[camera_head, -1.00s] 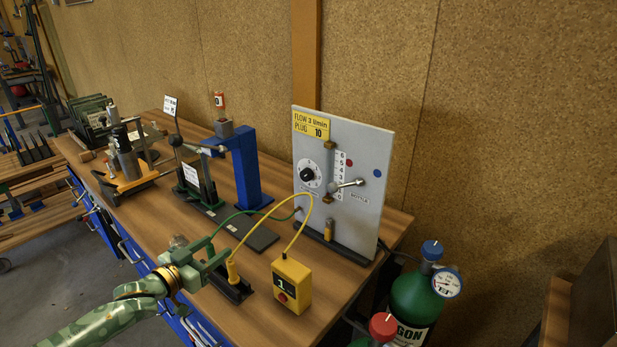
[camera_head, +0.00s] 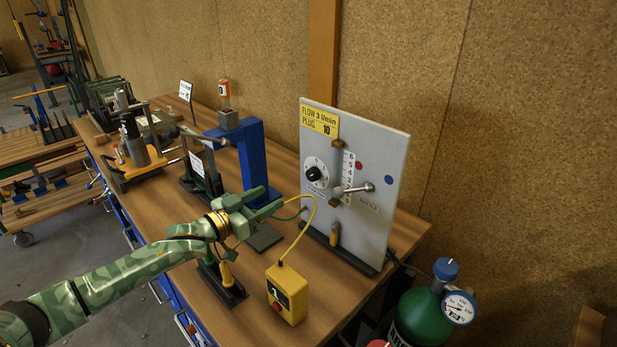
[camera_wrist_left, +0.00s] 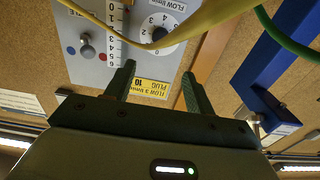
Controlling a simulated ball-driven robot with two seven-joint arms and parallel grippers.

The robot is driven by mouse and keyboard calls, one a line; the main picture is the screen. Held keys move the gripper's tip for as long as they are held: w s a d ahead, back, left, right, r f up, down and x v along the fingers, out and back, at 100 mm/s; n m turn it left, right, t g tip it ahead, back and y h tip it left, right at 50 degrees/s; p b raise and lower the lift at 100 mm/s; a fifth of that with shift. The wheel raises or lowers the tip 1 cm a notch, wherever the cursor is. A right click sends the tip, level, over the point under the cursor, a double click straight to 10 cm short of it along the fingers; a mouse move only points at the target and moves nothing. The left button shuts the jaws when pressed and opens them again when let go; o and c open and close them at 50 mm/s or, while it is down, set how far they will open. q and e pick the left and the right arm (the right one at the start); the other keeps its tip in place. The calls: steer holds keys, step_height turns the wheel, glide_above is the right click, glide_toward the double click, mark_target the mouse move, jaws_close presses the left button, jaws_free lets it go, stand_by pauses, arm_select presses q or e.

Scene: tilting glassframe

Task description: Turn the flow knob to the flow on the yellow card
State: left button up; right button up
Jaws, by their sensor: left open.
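The flow knob (camera_head: 314,174) is a black knob on a white numbered dial, on the upright grey panel (camera_head: 379,140). It also shows near the top of the left wrist view (camera_wrist_left: 159,33), partly covered by a blurred yellow hose. The yellow card (camera_head: 320,121) at the panel's top left reads "FLOW 3 l/min, PLUG 10"; it shows upside down in the left wrist view (camera_wrist_left: 150,88). My left gripper (camera_head: 271,204) is open and empty, left of and lower than the knob, apart from it. Its fingers (camera_wrist_left: 156,80) point toward the panel. My right gripper is out of view.
A yellow box (camera_head: 288,293) with a yellow hose (camera_head: 311,220) stands in front of the panel. A blue stand (camera_head: 247,150) is behind my gripper. A lever (camera_head: 357,188) sticks out right of the knob. A green gas bottle (camera_head: 421,318) stands at the lower right.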

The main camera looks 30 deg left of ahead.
mark_target(310, 175)
arm_select(q)
steer(key=b+x, duration=0.2)
steer(key=x, duration=1.2)
steer(key=shift+f, duration=0.1)
steer(key=shift+s, duration=0.1)
steer(key=shift+c, duration=0.3)
steer(key=c, duration=0.9)
